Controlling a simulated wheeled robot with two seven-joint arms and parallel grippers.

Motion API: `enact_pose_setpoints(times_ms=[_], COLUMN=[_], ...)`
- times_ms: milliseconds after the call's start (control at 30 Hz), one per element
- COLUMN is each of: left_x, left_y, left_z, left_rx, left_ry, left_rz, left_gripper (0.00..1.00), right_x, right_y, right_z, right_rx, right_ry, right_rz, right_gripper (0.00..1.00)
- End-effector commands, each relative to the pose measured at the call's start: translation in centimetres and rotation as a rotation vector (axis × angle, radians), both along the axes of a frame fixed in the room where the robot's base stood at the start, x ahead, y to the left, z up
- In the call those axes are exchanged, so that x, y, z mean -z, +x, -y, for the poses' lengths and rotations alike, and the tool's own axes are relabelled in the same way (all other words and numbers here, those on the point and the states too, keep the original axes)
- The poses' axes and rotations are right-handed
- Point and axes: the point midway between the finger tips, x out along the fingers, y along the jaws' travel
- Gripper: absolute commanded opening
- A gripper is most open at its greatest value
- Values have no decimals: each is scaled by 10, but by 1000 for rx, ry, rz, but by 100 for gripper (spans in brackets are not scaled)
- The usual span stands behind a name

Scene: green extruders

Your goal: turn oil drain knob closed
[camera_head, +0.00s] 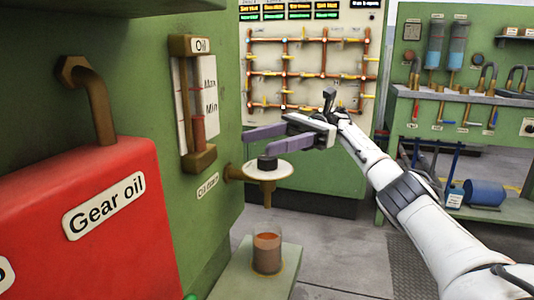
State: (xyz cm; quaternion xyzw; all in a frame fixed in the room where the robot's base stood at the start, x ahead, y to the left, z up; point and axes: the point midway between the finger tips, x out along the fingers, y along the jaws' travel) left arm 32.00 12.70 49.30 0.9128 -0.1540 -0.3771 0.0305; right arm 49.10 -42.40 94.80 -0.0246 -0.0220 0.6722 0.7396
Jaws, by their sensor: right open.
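The oil drain knob (267,162) is a small black cap on a round white disc (285,173), on a brass drain pipe coming from the green machine's side. My right gripper (245,145) is open and empty, reaching in from the right. Its two purple fingers point left, and in the picture they lie just above the knob. Whether they touch it I cannot tell. The drain label (208,186) is on the green machine wall. A glass with brown oil (267,253) stands below the spout. My left gripper is not in view.
An oil gauge (196,105) marked Max and Min is on the green machine beside the knob. A red Gear oil tank (130,245) fills the lower left. A copper pipe panel (310,75) and a green tool bench (460,98) stand behind.

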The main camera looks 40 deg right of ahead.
Motion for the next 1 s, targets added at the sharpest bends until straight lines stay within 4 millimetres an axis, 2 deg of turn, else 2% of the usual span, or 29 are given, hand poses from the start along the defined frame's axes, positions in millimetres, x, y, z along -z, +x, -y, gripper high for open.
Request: enact_pose_setpoints(times_ms=[33,100,200,333,1000], left_x=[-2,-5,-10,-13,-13], left_y=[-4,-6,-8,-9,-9], left_z=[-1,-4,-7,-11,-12], left_rx=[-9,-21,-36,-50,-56], left_ry=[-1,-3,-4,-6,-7], left_rz=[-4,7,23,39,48], left_gripper=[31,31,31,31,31], right_x=[-15,-29,-45,-56,-59], right_y=[0,0,0,0,0], right_z=[0,0,0,0,0], right_rx=[1,1,1,0,0], right_ry=[0,0,0,0,0], right_rz=[3,3,2,1,0], right_gripper=[52,52,52,52,52])
